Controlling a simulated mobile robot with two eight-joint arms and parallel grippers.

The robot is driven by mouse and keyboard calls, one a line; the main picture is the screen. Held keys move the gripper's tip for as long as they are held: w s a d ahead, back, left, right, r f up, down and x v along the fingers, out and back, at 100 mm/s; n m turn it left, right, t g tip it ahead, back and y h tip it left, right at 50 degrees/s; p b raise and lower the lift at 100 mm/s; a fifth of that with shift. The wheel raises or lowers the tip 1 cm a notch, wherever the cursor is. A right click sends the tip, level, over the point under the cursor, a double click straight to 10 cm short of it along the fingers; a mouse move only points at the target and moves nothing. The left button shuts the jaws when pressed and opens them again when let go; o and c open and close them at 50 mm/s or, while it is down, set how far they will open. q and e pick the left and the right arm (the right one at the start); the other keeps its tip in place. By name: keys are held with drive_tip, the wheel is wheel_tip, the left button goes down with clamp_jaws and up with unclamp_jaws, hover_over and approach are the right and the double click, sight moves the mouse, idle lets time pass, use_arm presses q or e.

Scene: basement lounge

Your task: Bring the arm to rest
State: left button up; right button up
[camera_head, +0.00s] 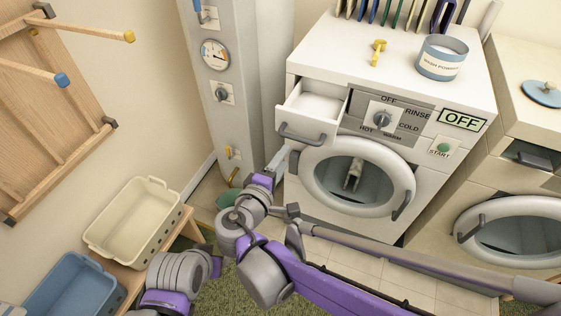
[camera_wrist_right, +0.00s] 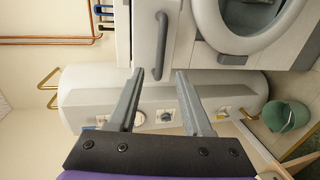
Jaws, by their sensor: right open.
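My right gripper (camera_head: 279,162) is in front of the white washing machine (camera_head: 440,90), just below and left of its pulled-out drawer (camera_head: 300,113). In the right wrist view its two fingers (camera_wrist_right: 159,73) stand apart with nothing between them. The drawer's grey handle (camera_wrist_right: 161,45) shows beyond the fingertips there, and no contact is visible. The right arm (camera_head: 330,285) reaches in from the lower right, passing below the round door (camera_head: 357,180). My left gripper is not visible.
A grey-white column (camera_head: 213,110) with a gauge stands left of the washer. A cream basket (camera_head: 135,222) and a blue basket (camera_head: 70,288) sit on a wooden bench at lower left. A green bucket (camera_wrist_right: 285,116) stands on the floor. A second machine (camera_head: 520,190) is at right.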

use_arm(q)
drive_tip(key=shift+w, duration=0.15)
use_arm(e)
drive_tip(key=shift+w+d+f, duration=0.1)
drive_tip(key=shift+w, duration=0.1)
drive_tip(key=s+d+f+m+g+p, duration=0.1)
drive_tip(key=s+d+f+m+g, duration=0.25)
drive_tip(key=d, duration=0.55)
drive_tip(key=s+d+f+m+g+p, duration=0.1)
drive_tip(key=s+d+f+m+g, duration=0.2)
drive_tip(key=d, duration=0.6)
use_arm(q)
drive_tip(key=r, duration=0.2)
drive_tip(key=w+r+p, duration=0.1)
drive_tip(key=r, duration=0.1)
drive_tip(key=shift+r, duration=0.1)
use_arm(e)
drive_tip(key=s+d+f+m+g+y, duration=0.2)
drive_tip(key=s+m, duration=0.6)
drive_tip(key=s, duration=0.4)
drive_tip(key=d+g+y, duration=0.1)
drive_tip(key=y, duration=0.1)
drive_tip(key=shift+s+y, duration=0.35)
drive_tip(key=shift+y, duration=0.05)
